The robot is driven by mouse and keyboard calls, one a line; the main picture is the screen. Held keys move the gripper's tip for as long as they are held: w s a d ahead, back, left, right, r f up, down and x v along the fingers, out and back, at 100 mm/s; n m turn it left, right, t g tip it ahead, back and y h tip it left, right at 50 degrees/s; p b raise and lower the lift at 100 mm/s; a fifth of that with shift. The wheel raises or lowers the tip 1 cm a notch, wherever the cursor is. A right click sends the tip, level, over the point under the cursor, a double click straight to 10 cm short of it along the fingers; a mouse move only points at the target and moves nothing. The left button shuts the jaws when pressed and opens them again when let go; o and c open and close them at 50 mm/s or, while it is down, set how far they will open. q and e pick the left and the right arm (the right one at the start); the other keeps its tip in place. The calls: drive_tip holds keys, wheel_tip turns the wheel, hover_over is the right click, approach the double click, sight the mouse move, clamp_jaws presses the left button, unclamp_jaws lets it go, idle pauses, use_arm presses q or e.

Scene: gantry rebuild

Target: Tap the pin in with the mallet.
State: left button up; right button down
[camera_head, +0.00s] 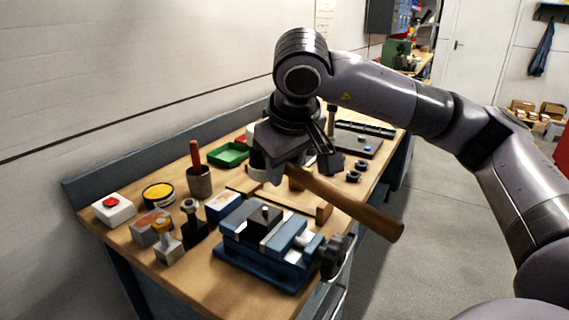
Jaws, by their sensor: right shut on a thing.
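My right gripper (298,168) is shut on the mallet, near the upper end of its wooden handle (358,208). The handle slants down to the right over the bench's front edge. The mallet's head is mostly hidden by the gripper, and I cannot make out its shape. A small light pin (265,209) stands up from a dark block (254,221) clamped in a blue vise (262,258). The gripper and mallet are behind and to the right of the pin in the picture, apart from it. My left gripper is not in view.
The wooden bench (195,281) holds a red button box (113,209), a yellow-topped tin (158,194), a cup with a red-handled tool (199,183), a green tray (229,154) and a dark plate (357,143). The vise handle (337,257) juts over the front edge. Open floor lies right.

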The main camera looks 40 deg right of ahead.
wheel_tip(320, 180, down, 9)
drive_tip(key=b, duration=0.7)
drive_tip(key=shift+r, duration=0.15)
drive_tip(key=shift+s+r, duration=0.1)
drive_tip(key=shift+r, duration=0.2)
wheel_tip(320, 180, up, 9)
drive_tip(key=p, duration=0.7)
drive_tip(key=shift+f, duration=0.3)
drive_tip(key=shift+f, duration=0.15)
